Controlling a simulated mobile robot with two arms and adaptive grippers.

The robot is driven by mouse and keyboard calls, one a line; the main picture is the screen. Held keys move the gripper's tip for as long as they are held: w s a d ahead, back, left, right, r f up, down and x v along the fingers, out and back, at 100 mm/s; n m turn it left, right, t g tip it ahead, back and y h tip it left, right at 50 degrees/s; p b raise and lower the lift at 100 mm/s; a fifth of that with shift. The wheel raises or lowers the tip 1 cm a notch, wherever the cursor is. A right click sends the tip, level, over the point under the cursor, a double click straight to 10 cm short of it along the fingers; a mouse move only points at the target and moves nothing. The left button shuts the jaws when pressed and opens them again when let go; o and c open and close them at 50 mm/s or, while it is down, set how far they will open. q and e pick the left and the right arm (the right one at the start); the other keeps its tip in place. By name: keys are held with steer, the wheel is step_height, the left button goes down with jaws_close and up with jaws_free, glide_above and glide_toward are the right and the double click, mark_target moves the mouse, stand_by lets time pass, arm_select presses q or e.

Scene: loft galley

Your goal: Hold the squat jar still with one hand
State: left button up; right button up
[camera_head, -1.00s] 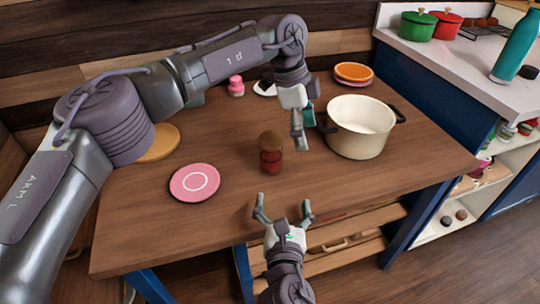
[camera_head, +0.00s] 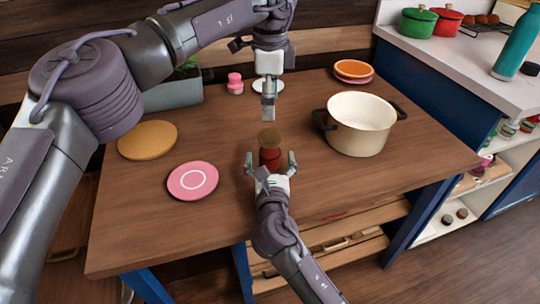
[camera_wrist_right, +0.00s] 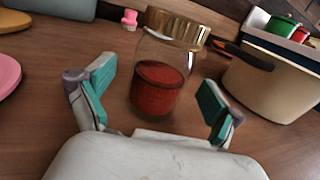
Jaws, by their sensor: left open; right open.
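The squat jar (camera_head: 270,152) stands upright on the wooden table, with a brown-gold lid and red contents. In the right wrist view the jar (camera_wrist_right: 160,88) is clear glass, partly filled with red, and stands just ahead of and between the fingertips. My right gripper (camera_head: 270,163) is open, low at the jar's near side, with a finger to either side; it also shows in the right wrist view (camera_wrist_right: 158,98). My left gripper (camera_head: 268,108) is open and empty above and behind the jar, pointing down.
A cream pot (camera_head: 360,125) with dark handles stands to the right. A pink plate (camera_head: 192,181) and a tan round board (camera_head: 148,140) lie to the left. The table's front right is clear.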

steer(key=shift+w, duration=1.05)
